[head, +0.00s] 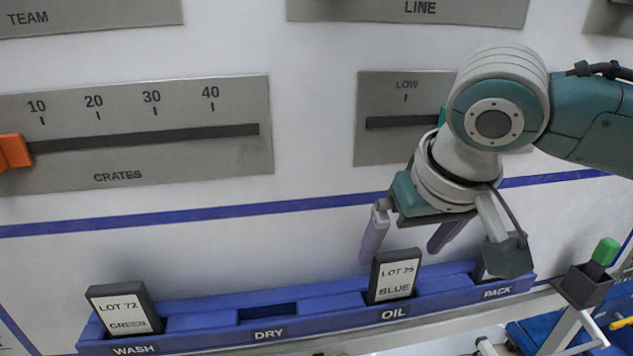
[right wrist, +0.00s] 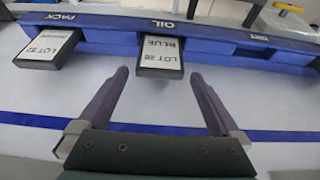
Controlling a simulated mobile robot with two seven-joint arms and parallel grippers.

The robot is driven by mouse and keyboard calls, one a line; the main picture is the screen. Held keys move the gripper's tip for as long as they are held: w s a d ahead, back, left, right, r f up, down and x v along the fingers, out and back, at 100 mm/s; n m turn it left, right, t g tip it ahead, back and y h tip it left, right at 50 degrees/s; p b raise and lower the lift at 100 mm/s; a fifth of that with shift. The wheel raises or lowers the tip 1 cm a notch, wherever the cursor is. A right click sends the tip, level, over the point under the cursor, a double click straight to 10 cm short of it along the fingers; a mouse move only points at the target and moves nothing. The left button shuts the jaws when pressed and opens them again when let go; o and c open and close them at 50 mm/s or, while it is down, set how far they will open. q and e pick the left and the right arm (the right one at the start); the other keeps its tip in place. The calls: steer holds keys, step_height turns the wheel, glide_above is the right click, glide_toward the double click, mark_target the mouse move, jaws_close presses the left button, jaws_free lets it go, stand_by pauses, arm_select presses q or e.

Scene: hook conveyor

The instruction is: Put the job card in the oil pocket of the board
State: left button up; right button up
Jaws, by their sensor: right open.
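A job card (head: 395,277) marked LOT 25 BLUE stands upright in the OIL pocket of the blue rack (head: 205,338) along the bottom of the board. The same card (right wrist: 160,55) shows between the fingers in the right wrist view, ahead of their tips. My right gripper (head: 408,250) is open and empty, just above the OIL and PACK pockets. A card (head: 124,310) marked LOT 72 GREEN stands in the WASH pocket. Another card (right wrist: 48,46) stands in the PACK pocket; in the head view my wrist mostly hides it. The DRY pocket (head: 268,312) is empty. My left gripper is not in view.
Above the rack are a CRATES slider plate (head: 140,155) with an orange knob (head: 14,152) and a plate marked LOW (head: 375,145), partly behind my right arm. A dark holder (head: 583,287) with a green-topped item (head: 604,254) stands at the right.

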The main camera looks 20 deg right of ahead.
steer(key=d+p+v, duration=0.1)
steer(key=v, duration=0.7)
steer(key=s+a+f+n+y, duration=0.3)
steer(key=s+a+f+n, duration=0.15)
steer(key=s+a, duration=0.4)
steer(key=s+d+f+h, duration=0.1)
steer(key=s+d+f, duration=0.1)
steer(key=s, duration=0.6)
steer(key=shift+s+d+f+g+h, duration=0.15)
steer(key=shift+d+f+g+h, duration=0.2)
steer(key=shift+f, duration=0.4)
